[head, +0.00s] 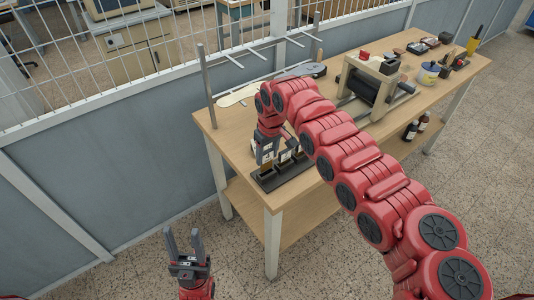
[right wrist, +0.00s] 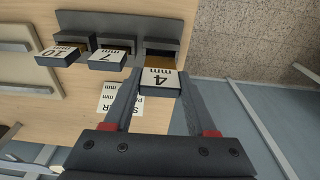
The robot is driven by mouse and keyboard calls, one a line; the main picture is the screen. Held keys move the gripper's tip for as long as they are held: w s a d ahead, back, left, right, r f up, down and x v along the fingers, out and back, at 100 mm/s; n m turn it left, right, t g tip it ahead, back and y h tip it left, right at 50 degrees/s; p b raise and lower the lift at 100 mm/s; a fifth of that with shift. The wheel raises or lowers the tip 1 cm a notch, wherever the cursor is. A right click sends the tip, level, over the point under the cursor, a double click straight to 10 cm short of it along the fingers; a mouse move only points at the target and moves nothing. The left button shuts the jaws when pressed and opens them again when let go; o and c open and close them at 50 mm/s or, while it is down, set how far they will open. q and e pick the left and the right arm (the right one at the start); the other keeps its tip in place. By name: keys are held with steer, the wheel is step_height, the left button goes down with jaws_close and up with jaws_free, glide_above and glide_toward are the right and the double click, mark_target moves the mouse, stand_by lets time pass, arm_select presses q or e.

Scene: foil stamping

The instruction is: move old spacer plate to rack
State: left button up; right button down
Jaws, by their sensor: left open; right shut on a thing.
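The dark rack (right wrist: 115,22) stands at the table's near left corner; its black base also shows in the head view (head: 283,178). My right gripper (right wrist: 160,92) is shut on a spacer plate marked "4 mm" (right wrist: 161,83), with one finger on each side. This plate's far end reaches the rack's end slot; how deep it sits I cannot tell. Plates marked "7 mm" (right wrist: 108,60) and "10 mm" (right wrist: 58,56) are in the other two slots. In the head view my right gripper (head: 266,155) is over the rack, partly hiding it. My left gripper (head: 185,244) is open and empty, off the table.
The wooden table (head: 238,135) carries a roller press (head: 365,85), a white tub (head: 428,73) and small tools farther back. A white printed card (right wrist: 113,97) lies before the rack. A wire fence (head: 130,55) stands behind the table. The floor at the front is clear.

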mark_target(267, 161)
steer(key=shift+f+b, duration=1.1)
steer(key=shift+f, duration=1)
steer(key=shift+c, duration=0.6)
jaws_free()
step_height(267, 161, up, 17)
steer(key=s+d+b, duration=0.1)
steer(key=b, duration=0.3)
steer(key=shift+s+r, duration=0.2)
steer(key=shift+s, duration=0.15)
steer(key=shift+d+f, duration=0.1)
